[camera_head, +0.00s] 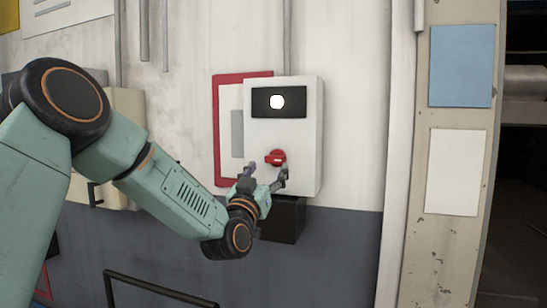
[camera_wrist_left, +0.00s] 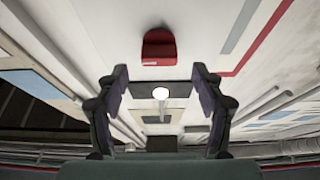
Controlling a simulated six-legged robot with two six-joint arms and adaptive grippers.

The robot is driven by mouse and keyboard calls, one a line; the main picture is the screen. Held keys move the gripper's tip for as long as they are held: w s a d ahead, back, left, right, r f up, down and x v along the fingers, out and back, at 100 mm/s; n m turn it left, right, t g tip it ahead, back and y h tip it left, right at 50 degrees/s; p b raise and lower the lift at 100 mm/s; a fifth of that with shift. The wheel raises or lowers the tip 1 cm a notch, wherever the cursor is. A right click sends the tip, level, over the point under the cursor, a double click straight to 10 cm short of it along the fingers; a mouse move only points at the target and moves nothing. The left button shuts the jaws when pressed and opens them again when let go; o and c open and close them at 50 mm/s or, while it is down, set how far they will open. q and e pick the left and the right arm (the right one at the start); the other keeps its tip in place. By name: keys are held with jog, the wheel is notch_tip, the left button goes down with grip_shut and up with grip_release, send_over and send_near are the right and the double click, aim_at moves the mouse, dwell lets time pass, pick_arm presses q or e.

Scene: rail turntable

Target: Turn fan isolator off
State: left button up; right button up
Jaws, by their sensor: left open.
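The fan isolator (camera_head: 311,140) is a white wall box with a black panel (camera_head: 290,109) and a lit white round lamp (camera_head: 277,102). Below the panel is a red rotary knob (camera_head: 276,157); its grip looks roughly level. My left gripper (camera_head: 267,171) is open just below and in front of the knob, one finger to each side. In the left wrist view the knob (camera_wrist_left: 158,46) stands beyond the open fingertips (camera_wrist_left: 160,74), centred between them and apart from both. Nothing is between the fingers. My right gripper is in neither view.
A red-framed board (camera_head: 217,130) hangs directly left of the box. A black block (camera_head: 288,220) sits beneath it. A cream box (camera_head: 125,110) is further left, behind my arm. A dark rail (camera_head: 160,287) stands low in front. Blue (camera_head: 461,65) and white panels (camera_head: 455,170) are right.

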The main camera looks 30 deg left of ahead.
aim_at(273, 160)
pick_arm(q)
jog(key=x, duration=0.1)
jog(key=p+x, duration=0.1)
jog(key=x, duration=0.1)
jog(key=shift+w+a+r, duration=0.15)
jog(key=shift+a, duration=0.1)
jog(key=shift+w+d+r, duration=0.3)
jog(key=shift+w+d, duration=0.1)
jog(key=shift+w, duration=0.2)
jog(key=shift+a+f, duration=0.2)
jog(key=shift+a, duration=0.25)
jog(key=shift+c, duration=0.2)
jog(key=shift+a, duration=0.1)
jog(key=shift+c, duration=0.7)
jog(key=shift+d+r, duration=0.15)
jog(key=shift+d, duration=0.25)
jog(key=c, duration=0.5)
jog(key=shift+s+a, duration=0.1)
jog(key=shift+a, duration=0.05)
jog(key=c, duration=0.5)
jog(key=shift+o, duration=0.2)
